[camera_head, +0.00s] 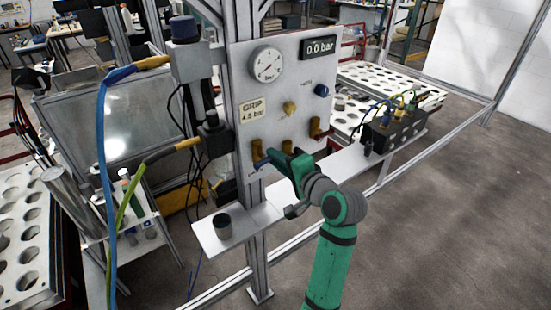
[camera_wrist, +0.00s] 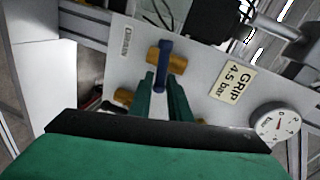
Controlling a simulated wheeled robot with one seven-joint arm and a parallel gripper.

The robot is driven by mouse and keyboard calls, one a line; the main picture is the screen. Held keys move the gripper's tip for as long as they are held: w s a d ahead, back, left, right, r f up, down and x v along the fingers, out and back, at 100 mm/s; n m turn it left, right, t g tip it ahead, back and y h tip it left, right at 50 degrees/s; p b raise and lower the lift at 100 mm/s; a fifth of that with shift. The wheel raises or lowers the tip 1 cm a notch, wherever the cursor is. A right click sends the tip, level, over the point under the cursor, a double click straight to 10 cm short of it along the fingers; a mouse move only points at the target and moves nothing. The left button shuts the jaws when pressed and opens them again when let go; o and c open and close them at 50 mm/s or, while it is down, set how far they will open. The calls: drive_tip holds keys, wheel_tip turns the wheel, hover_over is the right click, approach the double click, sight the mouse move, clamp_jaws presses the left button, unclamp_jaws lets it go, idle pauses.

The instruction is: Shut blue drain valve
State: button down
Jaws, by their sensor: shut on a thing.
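The blue drain valve lever (camera_wrist: 162,52) stands out from a brass valve body (camera_wrist: 178,64), next to a small label that seems to read DRAIN (camera_wrist: 126,39). In the wrist view the lever lies crosswise to the brass body. My gripper (camera_wrist: 161,84) is shut on the lever, with one green finger on each side of it. In the head view my gripper (camera_head: 272,156) reaches the lower left of the panel (camera_head: 300,75).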

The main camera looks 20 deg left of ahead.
drive_tip(key=shift+f+m, duration=0.2)
drive_tip(key=shift+m, duration=0.6)
drive_tip(key=shift+d, duration=0.1)
drive_tip(key=c, duration=1.8)
unclamp_jaws()
drive_tip(key=shift+w, duration=0.1)
drive_tip(key=shift+o, duration=0.2)
drive_tip(key=shift+d, duration=0.1)
drive_tip(key=v, duration=1.1)
drive_tip(key=shift+w, duration=0.1)
